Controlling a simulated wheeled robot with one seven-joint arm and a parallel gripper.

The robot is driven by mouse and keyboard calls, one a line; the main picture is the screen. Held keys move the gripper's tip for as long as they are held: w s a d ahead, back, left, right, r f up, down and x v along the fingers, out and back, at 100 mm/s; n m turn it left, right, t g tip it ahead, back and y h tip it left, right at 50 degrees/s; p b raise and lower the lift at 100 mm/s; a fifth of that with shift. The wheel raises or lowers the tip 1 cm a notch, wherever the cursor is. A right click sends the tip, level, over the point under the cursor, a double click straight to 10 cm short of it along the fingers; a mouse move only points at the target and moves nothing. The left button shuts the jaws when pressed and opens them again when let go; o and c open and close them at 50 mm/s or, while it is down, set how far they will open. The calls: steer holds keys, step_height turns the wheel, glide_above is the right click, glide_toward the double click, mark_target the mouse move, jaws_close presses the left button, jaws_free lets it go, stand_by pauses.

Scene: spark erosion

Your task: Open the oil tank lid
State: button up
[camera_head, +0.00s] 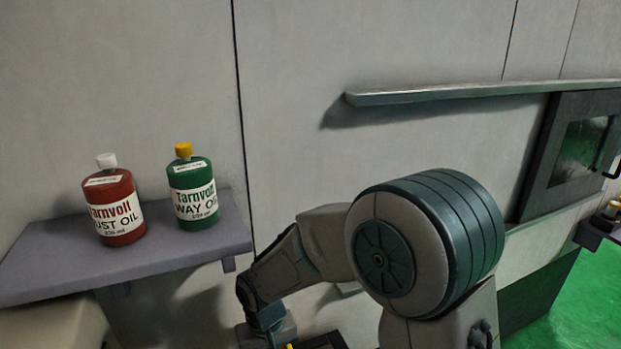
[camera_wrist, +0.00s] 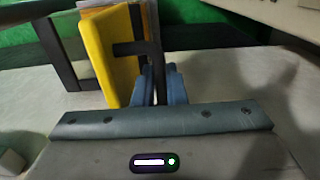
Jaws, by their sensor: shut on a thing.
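The yellow panel (camera_wrist: 118,58), which looks like the oil tank lid, has a dark bar handle (camera_wrist: 157,42) standing off its face. In the wrist view my gripper (camera_wrist: 160,80) has its two blue fingers shut on this dark handle, one on each side. The yellow panel lies just left of the fingers. In the head view only a small yellow piece (camera_head: 290,346) shows at the bottom edge, next to my gripper. My arm hides most of that area, and I cannot tell how far the lid stands open.
A red bottle (camera_head: 118,212) and a green bottle (camera_head: 196,200) with a yellow cap stand on a grey shelf (camera_head: 60,262) at the left. A long ledge (camera_head: 450,92) juts from the wall behind my arm. A dark-framed window (camera_head: 580,150) is at the right.

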steer(key=o, duration=0.7)
steer(key=shift+c, duration=0.2)
